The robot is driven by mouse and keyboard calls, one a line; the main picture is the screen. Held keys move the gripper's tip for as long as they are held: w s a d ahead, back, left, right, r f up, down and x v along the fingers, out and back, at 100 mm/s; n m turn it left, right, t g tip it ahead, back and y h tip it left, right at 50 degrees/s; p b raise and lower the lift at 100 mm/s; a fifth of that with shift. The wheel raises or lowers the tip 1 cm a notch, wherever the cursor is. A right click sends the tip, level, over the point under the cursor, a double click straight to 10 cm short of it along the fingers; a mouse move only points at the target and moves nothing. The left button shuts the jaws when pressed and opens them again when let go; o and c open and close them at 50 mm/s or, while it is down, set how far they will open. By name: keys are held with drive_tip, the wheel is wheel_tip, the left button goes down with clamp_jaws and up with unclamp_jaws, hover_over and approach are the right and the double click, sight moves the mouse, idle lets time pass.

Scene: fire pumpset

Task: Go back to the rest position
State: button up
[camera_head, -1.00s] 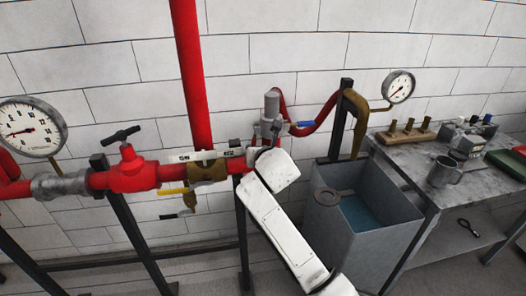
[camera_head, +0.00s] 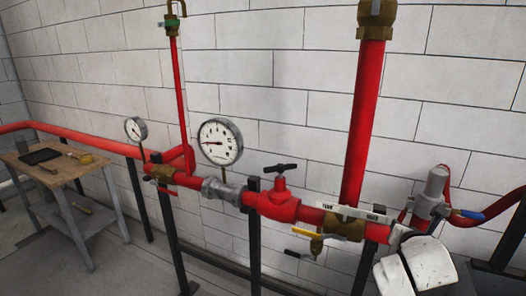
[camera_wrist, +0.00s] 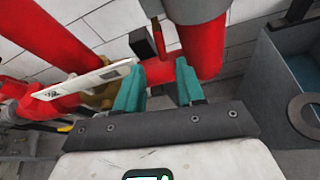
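My gripper (camera_wrist: 158,82) shows in the wrist view with its two teal fingers apart and nothing held between them. The red pipe (camera_wrist: 158,70) is seen beyond the gap; I cannot tell how far. In the head view my white arm is at the lower right, by the right end of the pipe run (camera_head: 376,232), and my fingers are hidden. A white label strip (camera_head: 352,212) lies along the pipe; it also shows left of the fingers in the wrist view (camera_wrist: 85,82).
The pipe run carries a red valve (camera_head: 278,205), a large gauge (camera_head: 220,142) and a yellow-handled brass valve (camera_head: 316,240). A wooden table (camera_head: 50,170) with tools stands far left. A grey tank (camera_wrist: 262,75) is right of my gripper. Floor shows at lower left.

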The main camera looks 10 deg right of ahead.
drive_tip(key=s+a+f+m+g+y, duration=0.2)
drive_tip(key=s+a+f+m+g, duration=0.1)
drive_tip(key=s+a+f+m, duration=0.5)
drive_tip(key=s+a+f+m+g+y, duration=0.2)
drive_tip(key=s+a+f+m, duration=0.4)
drive_tip(key=s+f, duration=0.4)
drive_tip(key=s+a+f+m+g+y, duration=0.1)
drive_tip(key=s+f+m+g, duration=0.1)
drive_tip(key=s+m, duration=0.5)
drive_tip(key=s+a+f+m+g+y+b, duration=0.1)
drive_tip(key=s+m, duration=0.6)
drive_tip(key=s, duration=0.8)
wheel_tip(320, 180, down, 2)
drive_tip(key=a+g, duration=0.1)
drive_tip(key=g, duration=0.1)
drive_tip(key=shift+s+a+f+m+g, duration=0.15)
drive_tip(key=shift+s+f+m+g, duration=0.1)
drive_tip(key=shift+m+g, duration=0.05)
drive_tip(key=shift+w+b, duration=0.2)
drive_tip(key=shift+b, duration=0.1)
